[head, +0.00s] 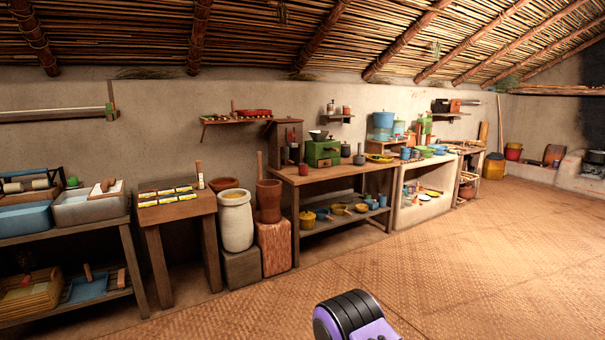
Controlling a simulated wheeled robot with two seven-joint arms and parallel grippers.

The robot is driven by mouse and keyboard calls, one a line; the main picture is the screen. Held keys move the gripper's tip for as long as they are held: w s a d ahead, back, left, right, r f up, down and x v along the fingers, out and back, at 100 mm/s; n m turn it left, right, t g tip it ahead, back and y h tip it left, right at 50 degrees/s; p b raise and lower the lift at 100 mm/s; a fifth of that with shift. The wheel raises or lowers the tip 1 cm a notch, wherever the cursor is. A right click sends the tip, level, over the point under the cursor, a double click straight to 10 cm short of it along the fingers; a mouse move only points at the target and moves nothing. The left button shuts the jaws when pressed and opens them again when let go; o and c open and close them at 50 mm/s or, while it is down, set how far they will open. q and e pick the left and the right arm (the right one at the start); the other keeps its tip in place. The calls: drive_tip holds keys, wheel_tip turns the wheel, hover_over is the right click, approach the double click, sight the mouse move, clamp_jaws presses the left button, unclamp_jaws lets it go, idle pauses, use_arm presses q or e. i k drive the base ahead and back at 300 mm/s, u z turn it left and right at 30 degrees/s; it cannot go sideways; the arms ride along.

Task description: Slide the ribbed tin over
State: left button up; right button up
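I cannot pick out a ribbed tin for certain at this distance. Several small vessels stand on the long wooden table (345,172) and the pale counter (408,215), too small to tell ribs. A green box (322,153) stands on the long table near its left end. A larger blue container (383,122) stands on a raised shelf behind the table. Neither of my grippers shows in the head view. A black and purple part at the bottom edge seems to be mine, with no fingertips visible.
A pale jar (235,222) and a brown mortar (269,203) stand on blocks left of the long table. A small wooden table (176,209) and a washing bench (60,236) stand further left. The woven-mat floor (440,275) is clear in front. A yellow container (493,167) stands at the far right.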

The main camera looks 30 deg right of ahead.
sight(302, 168)
drive_tip(key=z, duration=0.75)
drive_tip(key=i, duration=1.25)
drive_tip(key=z, duration=0.95)
drive_tip(key=i, duration=2.9)
drive_tip(key=u, duration=1.4)
drive_tip(key=i, duration=1.1)
drive_tip(key=u, duration=0.8)
